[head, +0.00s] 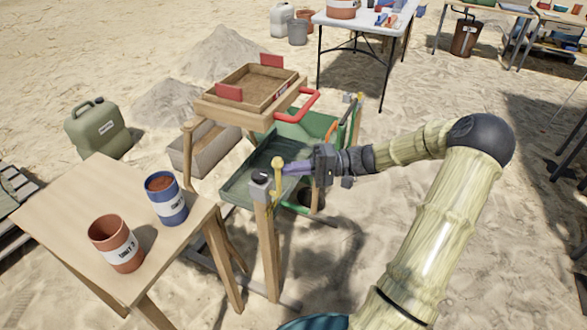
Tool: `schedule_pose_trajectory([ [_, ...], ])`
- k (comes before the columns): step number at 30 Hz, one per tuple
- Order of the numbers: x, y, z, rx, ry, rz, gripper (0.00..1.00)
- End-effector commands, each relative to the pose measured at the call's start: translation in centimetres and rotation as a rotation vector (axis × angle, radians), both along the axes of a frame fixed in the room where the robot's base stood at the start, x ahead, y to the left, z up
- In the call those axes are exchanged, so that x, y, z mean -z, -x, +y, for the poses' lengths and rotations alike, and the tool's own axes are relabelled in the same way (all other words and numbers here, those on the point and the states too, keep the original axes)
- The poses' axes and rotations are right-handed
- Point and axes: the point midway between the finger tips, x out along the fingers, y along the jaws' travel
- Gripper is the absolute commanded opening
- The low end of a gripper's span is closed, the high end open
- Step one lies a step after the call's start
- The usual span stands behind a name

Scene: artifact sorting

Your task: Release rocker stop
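A yellow piece with a round knob (278,163), which looks like the rocker stop, stands upright by the top of a wooden post (268,235) on the near side of the sieve station. My gripper (287,169) reaches in from the right, its purple-grey fingers pointing left at the yellow piece, just below the knob. The fingertips overlap the yellow piece in this view; I cannot tell whether they touch or grip it. The wooden sieve box (252,92) with red handles sits on the frame behind, above a green chute (262,172).
A wooden table (85,215) at left holds a terracotta bucket (110,235) and a blue bucket (168,207). A green jerrycan (97,128) and sand heaps lie behind. A white table (365,20) stands at the back. Open sand lies at lower right.

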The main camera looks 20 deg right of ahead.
Motion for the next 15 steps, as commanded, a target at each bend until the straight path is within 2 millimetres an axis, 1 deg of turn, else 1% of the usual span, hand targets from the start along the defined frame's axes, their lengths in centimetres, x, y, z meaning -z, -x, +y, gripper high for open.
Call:
schedule_pose_trajectory([
  [4,-0.1,-0.3,-0.5,-0.001,-0.002,-0.001,0.0],
  [8,-0.2,-0.9,-1.7,-0.005,-0.001,-0.001,0.0],
  [11,-0.3,-1.5,-3.0,-0.008,-0.001,-0.002,0.0],
  [15,0.0,-0.8,-5.7,-0.006,0.001,-0.002,0.0],
])
